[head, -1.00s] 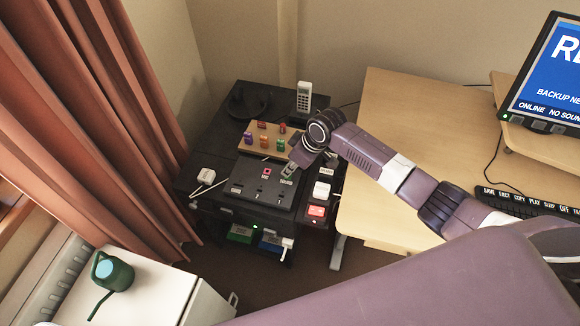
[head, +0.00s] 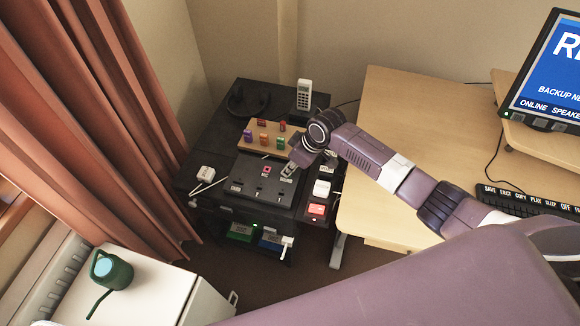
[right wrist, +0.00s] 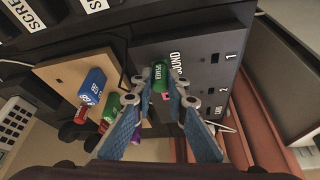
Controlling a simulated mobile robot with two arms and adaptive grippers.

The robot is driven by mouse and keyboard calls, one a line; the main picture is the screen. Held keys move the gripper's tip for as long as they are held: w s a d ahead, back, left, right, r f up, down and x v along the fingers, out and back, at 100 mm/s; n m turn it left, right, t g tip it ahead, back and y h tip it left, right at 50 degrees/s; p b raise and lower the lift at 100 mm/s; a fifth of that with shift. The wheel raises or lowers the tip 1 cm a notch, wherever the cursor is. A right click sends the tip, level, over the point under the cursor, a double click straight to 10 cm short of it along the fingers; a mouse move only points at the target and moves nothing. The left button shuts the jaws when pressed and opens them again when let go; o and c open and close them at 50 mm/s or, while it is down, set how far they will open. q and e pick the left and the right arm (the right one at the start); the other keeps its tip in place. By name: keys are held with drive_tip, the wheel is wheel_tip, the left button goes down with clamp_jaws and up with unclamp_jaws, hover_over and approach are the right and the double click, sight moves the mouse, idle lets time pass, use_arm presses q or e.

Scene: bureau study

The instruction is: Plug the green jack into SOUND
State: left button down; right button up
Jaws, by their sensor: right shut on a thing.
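The green jack (right wrist: 160,76), with a white SPEAKER label, stands on the dark panel (right wrist: 205,42) between the fingers of my right gripper (right wrist: 162,84) in the right wrist view. It sits beside the SOUND label (right wrist: 176,64). Its plug end is hidden, but the monitor's text suggests contact. My right gripper (head: 289,172) is shut on the jack and is at the upper right of the panel (head: 244,199) in the head view. My left gripper is not in view.
A wooden rack (right wrist: 65,76) beside the panel holds other coloured jacks, including a blue one (right wrist: 92,86). A white handset (head: 304,95) stands behind. The monitor (head: 545,75) is at the right.

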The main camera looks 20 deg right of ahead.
drive_tip(key=o, duration=0.9)
drive_tip(key=shift+c, duration=0.2)
drive_tip(key=v, duration=1.2)
drive_tip(key=s+a+f+m, duration=0.1)
drive_tip(key=s+a+f, duration=0.2)
drive_tip(key=s, duration=0.4)
drive_tip(key=s+a+f, duration=0.3)
drive_tip(key=s+a, duration=0.1)
drive_tip(key=s, duration=0.3)
drive_tip(key=s+d+m+h, duration=0.3)
drive_tip(key=s+d+m, duration=0.3)
drive_tip(key=s, duration=0.8)
wheel_tip(320, 180, down, 27)
drive_tip(key=s+d+n+g, duration=0.1)
drive_tip(key=s, duration=0.1)
drive_tip(key=s+d+f+g, duration=0.1)
drive_tip(key=s+d+f, duration=0.2)
drive_tip(key=s+f, duration=1.1)
drive_tip(key=s, duration=0.2)
drive_tip(key=shift+s+f, duration=0.25)
